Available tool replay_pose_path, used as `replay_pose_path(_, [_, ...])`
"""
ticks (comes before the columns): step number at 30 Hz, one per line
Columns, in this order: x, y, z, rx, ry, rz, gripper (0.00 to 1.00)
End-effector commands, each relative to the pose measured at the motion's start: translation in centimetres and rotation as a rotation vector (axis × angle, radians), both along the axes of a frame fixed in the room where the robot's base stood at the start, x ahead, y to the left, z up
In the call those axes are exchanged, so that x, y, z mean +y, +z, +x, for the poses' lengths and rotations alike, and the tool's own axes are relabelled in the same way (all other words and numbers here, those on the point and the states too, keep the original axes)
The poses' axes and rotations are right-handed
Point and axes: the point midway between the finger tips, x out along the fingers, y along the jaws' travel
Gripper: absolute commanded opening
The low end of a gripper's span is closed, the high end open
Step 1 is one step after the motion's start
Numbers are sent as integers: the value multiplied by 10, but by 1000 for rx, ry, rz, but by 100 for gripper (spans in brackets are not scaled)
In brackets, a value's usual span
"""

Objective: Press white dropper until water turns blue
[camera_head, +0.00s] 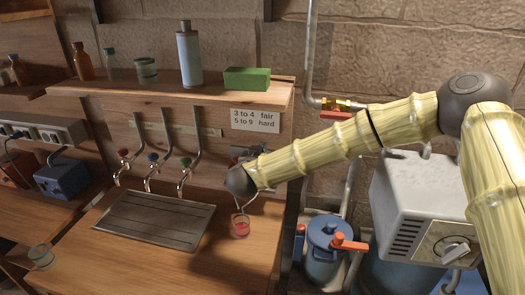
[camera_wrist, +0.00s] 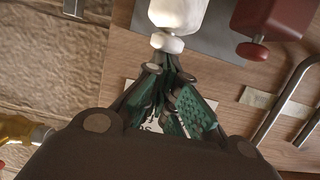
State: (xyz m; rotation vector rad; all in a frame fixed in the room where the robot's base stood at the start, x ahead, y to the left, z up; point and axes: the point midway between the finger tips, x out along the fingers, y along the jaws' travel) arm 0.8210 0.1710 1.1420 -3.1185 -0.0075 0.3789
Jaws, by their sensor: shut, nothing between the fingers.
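The white dropper (camera_wrist: 178,12) is at the top middle of the wrist view, with a rounded white knob (camera_wrist: 167,43) at its lower end. My gripper (camera_wrist: 170,66) is shut and empty, its fingertips close below the knob; I cannot tell whether they touch it. In the head view, the dark wrist end of my arm (camera_head: 240,182) hides the white dropper and most of the gripper. A small glass (camera_head: 241,226) with red liquid stands on the bench below the wrist. No blue liquid shows in it.
A dark red dropper (camera_wrist: 276,18) sits right of the white one. Taps (camera_head: 153,172) stand over a slatted drain tray (camera_head: 155,219). A shelf (camera_head: 140,91) holds bottles and a green block (camera_head: 247,78). An empty glass (camera_head: 41,256) stands at the left bench edge.

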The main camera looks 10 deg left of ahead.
Motion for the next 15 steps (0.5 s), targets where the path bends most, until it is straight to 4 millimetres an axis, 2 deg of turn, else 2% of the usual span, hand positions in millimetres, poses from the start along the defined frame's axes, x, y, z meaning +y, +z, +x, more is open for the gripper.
replay_pose_path(4, [-1,-9,0,4,0,-2,0])
replay_pose_path(15, [-3,-16,-1,13,-2,-5,0])
